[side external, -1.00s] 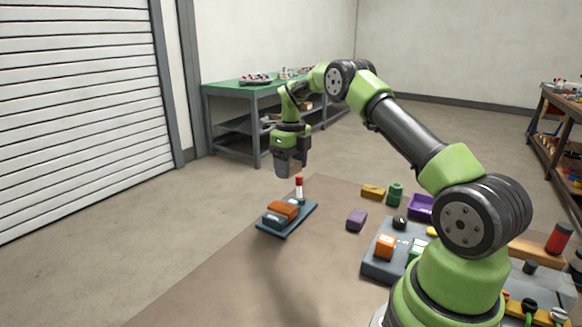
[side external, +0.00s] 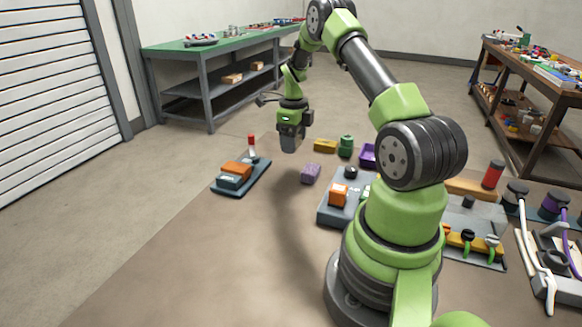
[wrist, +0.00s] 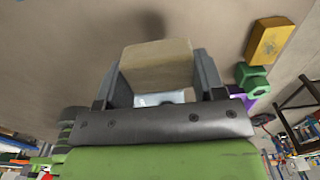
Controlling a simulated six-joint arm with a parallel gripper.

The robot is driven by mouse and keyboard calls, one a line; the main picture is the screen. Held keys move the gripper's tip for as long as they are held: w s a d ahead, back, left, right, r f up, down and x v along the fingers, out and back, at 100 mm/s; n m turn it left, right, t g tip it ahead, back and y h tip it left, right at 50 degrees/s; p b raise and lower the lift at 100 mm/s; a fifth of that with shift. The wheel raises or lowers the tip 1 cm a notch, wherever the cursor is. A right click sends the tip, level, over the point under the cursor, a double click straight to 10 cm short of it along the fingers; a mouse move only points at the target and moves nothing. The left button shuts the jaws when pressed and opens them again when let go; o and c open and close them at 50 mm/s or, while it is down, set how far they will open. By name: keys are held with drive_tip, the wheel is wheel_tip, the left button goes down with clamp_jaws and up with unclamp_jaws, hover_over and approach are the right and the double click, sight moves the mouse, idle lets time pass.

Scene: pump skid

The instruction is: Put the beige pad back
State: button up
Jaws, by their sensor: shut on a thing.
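The beige pad (wrist: 157,65) is between the two grey jaws of my gripper (wrist: 157,80) in the wrist view. The jaws are shut on its sides. In the side view my gripper (side external: 290,146) points down in the air, right of the blue-grey plate and behind the purple block. The pad is hard to make out there, largely covered by the jaws. I cannot tell which spot is the pad's own place.
The blue-grey plate (side external: 230,192) bears an orange block (side external: 236,169) and a red-and-white post (side external: 252,146). A purple block (side external: 310,173), a yellow block (side external: 325,146) and a green piece (side external: 346,146) stand nearby.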

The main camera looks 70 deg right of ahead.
sight(293, 172)
wheel_tip(293, 172, down, 7)
drive_tip(key=shift+f, duration=0.15)
drive_tip(key=shift+f, duration=0.15)
drive_tip(key=o, duration=0.9)
